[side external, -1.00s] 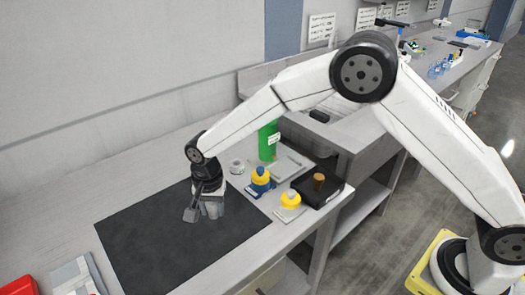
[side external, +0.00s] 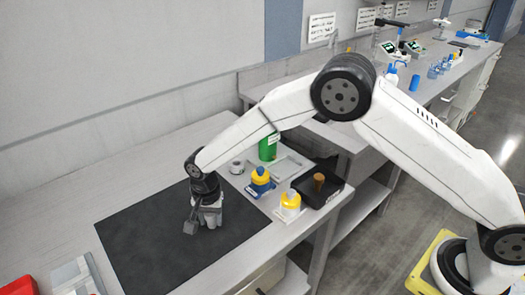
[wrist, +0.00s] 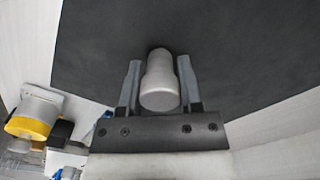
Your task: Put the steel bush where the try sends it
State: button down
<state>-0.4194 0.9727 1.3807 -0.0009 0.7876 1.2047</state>
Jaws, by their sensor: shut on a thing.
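My gripper (side external: 209,219) is low over the dark mat (side external: 150,245), toward its right part in the side view. In the wrist view its two fingers stand on either side of a smooth grey stepped cylinder (wrist: 160,90), wide at the near end and narrower at the far end. The gripper is shut on this cylinder. I cannot tell whether it is the steel bush or whether it touches the mat. A pale metallic ring-like piece (side external: 236,167) sits on the bench beyond the mat's upper right edge.
A red item (side external: 18,286) is at the lower left. The mat's left part is clear.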

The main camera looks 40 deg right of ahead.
jog(key=shift+f, duration=0.1)
jog(key=shift+c, duration=1.4)
grip_release()
notch_tip(320, 180, up, 12)
jog(key=shift+r, duration=0.15)
